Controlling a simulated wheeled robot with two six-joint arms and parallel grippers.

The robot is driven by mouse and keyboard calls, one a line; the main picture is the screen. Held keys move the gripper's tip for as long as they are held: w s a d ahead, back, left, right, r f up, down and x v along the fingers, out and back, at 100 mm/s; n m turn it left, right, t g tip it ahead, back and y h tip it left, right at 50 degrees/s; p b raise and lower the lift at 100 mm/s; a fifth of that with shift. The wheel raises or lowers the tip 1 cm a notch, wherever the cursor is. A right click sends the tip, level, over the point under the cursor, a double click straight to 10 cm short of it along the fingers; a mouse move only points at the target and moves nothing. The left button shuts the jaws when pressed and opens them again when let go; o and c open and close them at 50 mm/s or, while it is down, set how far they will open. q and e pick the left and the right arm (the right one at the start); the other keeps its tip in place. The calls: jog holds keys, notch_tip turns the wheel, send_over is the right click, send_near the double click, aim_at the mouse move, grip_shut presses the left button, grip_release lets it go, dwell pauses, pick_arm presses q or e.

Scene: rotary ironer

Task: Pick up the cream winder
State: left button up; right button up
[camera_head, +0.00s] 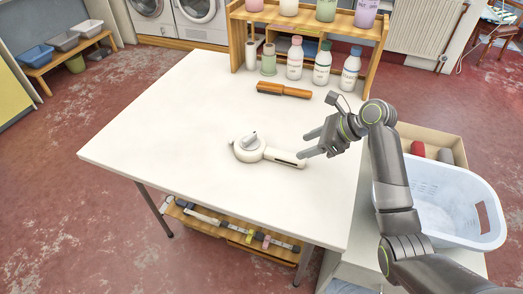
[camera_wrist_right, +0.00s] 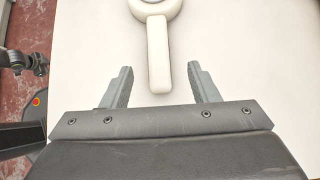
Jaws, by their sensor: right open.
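The cream winder (camera_head: 248,150) lies flat on the white table, its round body to the left and its straight handle pointing right. My right gripper (camera_head: 305,146) is open, just above and beside the handle's end. In the right wrist view, the cream winder's handle (camera_wrist_right: 158,60) points down toward the gap between the two open fingers (camera_wrist_right: 160,85). The handle's end lies between the fingertips or just beyond them; contact does not show. The top of the round body is cut off there. My left gripper does not show clearly in either view.
The white table (camera_head: 180,110) is mostly clear on the left. A brown-orange brush-like object (camera_head: 284,90) lies behind the winder. Several bottles (camera_head: 322,65) stand by a wooden shelf (camera_head: 300,18) at the back. A white basket (camera_head: 440,205) and a cardboard box (camera_head: 440,140) are at the right.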

aim_at(283, 153)
jog(key=x, duration=0.3)
jog(key=shift+a+f, duration=0.15)
jog(key=shift+a, duration=0.05)
jog(key=shift+x, duration=2.6)
jog(key=shift+a, duration=0.2)
grip_shut()
notch_tip(283, 153, up, 10)
notch_tip(283, 153, down, 7)
jog(key=shift+r, duration=0.15)
jog(key=shift+f, duration=1.3)
jog(key=shift+f, duration=0.2)
